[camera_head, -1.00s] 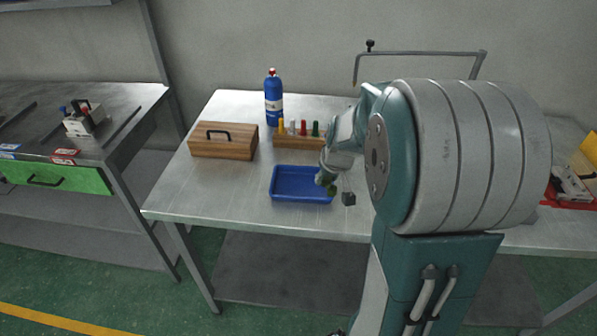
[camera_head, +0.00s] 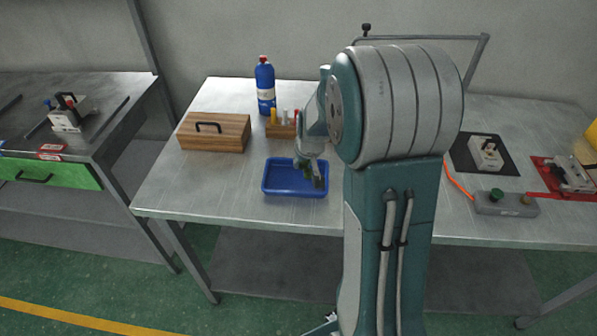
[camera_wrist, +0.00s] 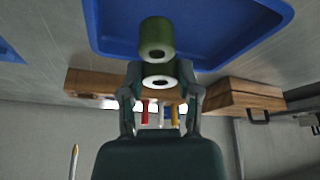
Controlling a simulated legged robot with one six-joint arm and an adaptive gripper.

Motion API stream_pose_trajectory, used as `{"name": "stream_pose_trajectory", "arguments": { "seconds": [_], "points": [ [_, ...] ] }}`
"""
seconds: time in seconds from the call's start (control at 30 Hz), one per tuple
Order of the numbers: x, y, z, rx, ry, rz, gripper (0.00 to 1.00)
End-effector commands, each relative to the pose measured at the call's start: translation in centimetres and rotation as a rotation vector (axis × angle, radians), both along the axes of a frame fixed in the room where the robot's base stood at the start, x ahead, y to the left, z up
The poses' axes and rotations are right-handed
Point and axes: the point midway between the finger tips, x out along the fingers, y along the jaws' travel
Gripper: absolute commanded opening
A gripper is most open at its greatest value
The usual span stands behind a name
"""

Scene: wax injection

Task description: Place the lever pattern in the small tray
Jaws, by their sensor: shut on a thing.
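The small blue tray (camera_head: 283,193) lies on the metal table in the head view, and fills the top of the wrist view (camera_wrist: 228,35). My gripper (camera_head: 311,172) is over the right part of the tray.
A wooden box with a black handle (camera_head: 222,132) and a blue bottle (camera_head: 265,88) stand behind the tray. A wooden rack of coloured sticks (camera_head: 280,131) is partly hidden by my arm. A grey control box (camera_head: 507,204) is at right. The table left of the tray is clear.

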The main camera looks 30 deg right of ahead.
Motion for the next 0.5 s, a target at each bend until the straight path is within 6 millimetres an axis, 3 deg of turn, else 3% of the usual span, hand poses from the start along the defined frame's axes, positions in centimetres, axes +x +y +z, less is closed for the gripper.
{"name": "stream_pose_trajectory", "arguments": {
  "seconds": [0.27, 0.5],
  "points": [
    [1.5, 0.9, -2.0, -0.001, -0.001, 0.002, 0.09],
    [1.6, 0.8, -5.2, 0.002, 0.001, 0.000, 0.09]
  ]
}}
